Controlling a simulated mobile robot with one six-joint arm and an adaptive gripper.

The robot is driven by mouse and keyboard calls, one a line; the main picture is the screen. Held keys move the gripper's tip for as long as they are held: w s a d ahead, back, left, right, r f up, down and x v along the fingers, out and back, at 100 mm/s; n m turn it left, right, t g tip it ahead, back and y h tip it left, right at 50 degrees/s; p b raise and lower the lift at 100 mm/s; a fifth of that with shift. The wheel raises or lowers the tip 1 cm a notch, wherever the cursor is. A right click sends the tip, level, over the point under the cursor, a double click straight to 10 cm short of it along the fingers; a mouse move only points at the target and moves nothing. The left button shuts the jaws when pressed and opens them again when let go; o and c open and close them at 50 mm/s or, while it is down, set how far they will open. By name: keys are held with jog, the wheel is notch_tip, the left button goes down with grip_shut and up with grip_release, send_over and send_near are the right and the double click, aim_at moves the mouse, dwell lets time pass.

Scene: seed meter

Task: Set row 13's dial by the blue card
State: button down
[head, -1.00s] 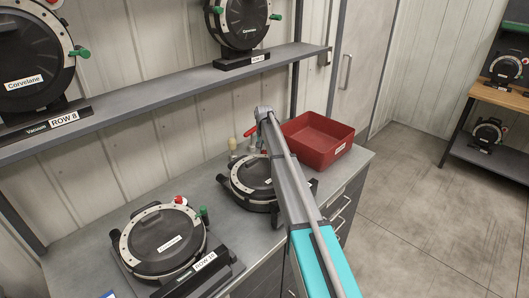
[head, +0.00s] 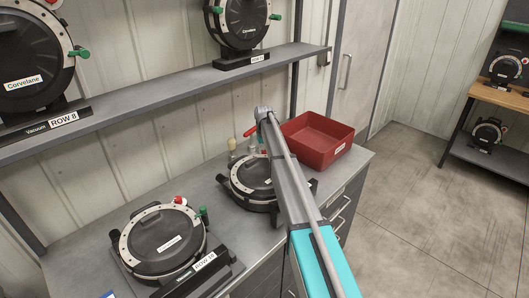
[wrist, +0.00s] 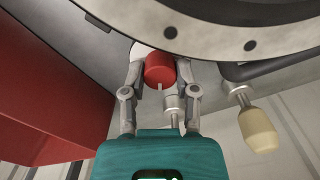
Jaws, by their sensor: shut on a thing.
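In the wrist view my gripper (wrist: 160,66) is shut on a red knob (wrist: 160,71), one finger on each side. The knob sits at the rim of a round seed meter (wrist: 230,36) with a pale ring and dark holes. In the head view a dark round meter (head: 243,176) stands on the counter under my arm. My arm covers part of it, and its row label does not show. My gripper is hard to make out there. A small blue edge (head: 108,294) shows at the bottom left; I cannot tell whether it is the blue card.
A red bin (head: 318,140) stands right of the meter; its red wall (wrist: 50,95) fills the wrist view's left. A cream-handled object (wrist: 257,128) is close right of the gripper. The ROW 18 meter (head: 163,240) stands left on the counter. A shelf (head: 190,88) with meters runs above.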

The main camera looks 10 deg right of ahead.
dwell(0.4)
jog(key=shift+c, duration=1.8)
grip_release()
